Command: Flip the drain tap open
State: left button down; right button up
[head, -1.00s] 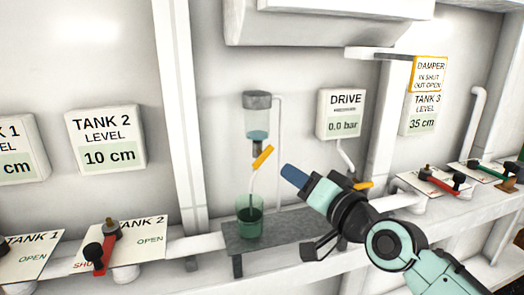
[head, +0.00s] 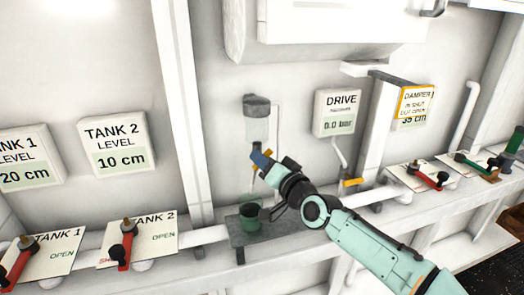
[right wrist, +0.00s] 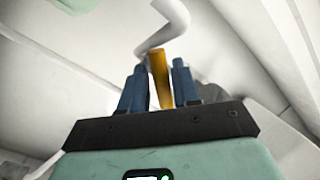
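The drain tap's yellow lever (right wrist: 159,75) stands between the two blue fingers of my right gripper (right wrist: 158,85) in the right wrist view. The fingers are apart on either side of it, with narrow gaps; I see no firm grip. In the head view my right gripper (head: 262,160) is at the tap below the clear vessel (head: 257,120) and hides most of the lever. A green cup (head: 250,216) stands below the tap. My left gripper is out of view.
The cup stands on a small grey shelf (head: 276,231). A DRIVE gauge (head: 341,112) is on the wall to the right, with another yellow lever (head: 352,182) below it. Red-handled valves (head: 125,248) line the left bench.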

jog(key=shift+w+a, duration=0.25)
jog(key=shift+w, duration=0.15)
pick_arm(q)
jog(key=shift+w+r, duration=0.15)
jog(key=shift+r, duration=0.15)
pick_arm(e)
jog(key=shift+s, duration=0.1)
jog(key=shift+c, duration=0.3)
grip_shut()
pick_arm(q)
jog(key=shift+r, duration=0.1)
pick_arm(e)
jog(key=shift+n, duration=0.3)
jog(key=n+h+p, duration=0.1)
jog(key=n+p, duration=0.1)
jog(key=n, duration=0.2)
jog(key=shift+n+g, duration=0.3)
jog(key=shift+g, duration=0.1)
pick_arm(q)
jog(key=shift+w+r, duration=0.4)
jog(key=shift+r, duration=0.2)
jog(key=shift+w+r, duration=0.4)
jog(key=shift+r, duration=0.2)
pick_arm(e)
jog(key=shift+n+h, duration=0.5)
jog(key=shift+n, duration=0.6)
jog(key=shift+d, duration=0.15)
